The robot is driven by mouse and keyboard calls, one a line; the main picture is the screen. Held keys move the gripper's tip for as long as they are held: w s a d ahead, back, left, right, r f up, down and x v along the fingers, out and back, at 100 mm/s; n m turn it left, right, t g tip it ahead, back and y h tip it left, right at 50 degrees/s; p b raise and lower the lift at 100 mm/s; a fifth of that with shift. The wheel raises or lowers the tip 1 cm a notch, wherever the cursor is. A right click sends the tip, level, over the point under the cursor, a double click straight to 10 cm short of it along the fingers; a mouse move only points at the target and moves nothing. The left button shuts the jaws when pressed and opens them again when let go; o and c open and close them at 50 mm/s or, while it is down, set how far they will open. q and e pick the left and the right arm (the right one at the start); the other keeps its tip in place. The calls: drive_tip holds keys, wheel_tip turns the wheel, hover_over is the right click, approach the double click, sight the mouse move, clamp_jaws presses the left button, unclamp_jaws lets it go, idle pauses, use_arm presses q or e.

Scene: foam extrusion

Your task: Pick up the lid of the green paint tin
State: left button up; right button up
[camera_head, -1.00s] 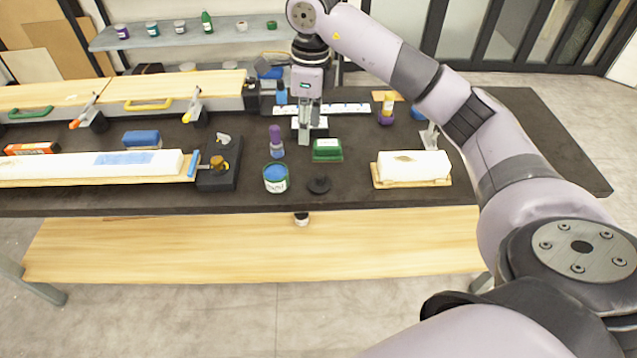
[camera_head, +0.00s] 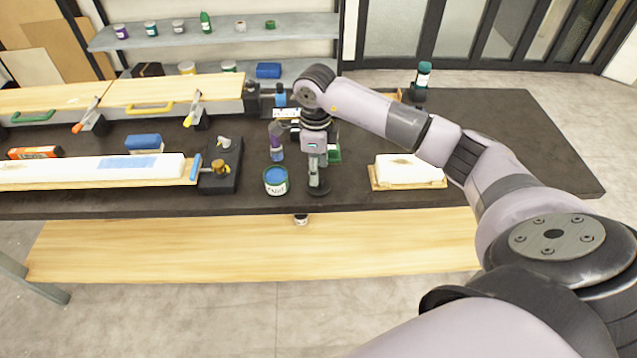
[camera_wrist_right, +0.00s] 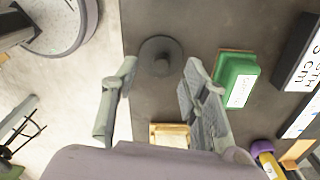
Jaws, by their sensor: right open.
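The lid, a dark round disc with a raised knob (camera_wrist_right: 161,57), lies flat on the dark table. In the head view it is mostly hidden below my right gripper (camera_head: 318,188). In the wrist view the right gripper (camera_wrist_right: 160,66) is open, with its two fingers apart and the knob appearing between the fingertips; I cannot tell whether they touch it. The open paint tin (camera_head: 275,180), with a greenish wall, white label and blue top surface, stands just left of the gripper in the head view. My left gripper is not in view.
A green box with a white label (camera_wrist_right: 237,80) sits close beside the lid. A purple-topped bottle (camera_head: 276,142) stands behind the tin. A white block on a wooden base (camera_head: 408,171) lies to the right. The table's front edge (camera_head: 400,205) is close to the lid.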

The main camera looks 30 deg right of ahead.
sight(324, 186)
drive_tip(key=f, duration=0.2)
drive_tip(key=f+p, duration=0.1)
drive_tip(key=f, duration=0.1)
drive_tip(key=shift+d, duration=0.3)
drive_tip(key=shift+c, duration=0.2)
clamp_jaws()
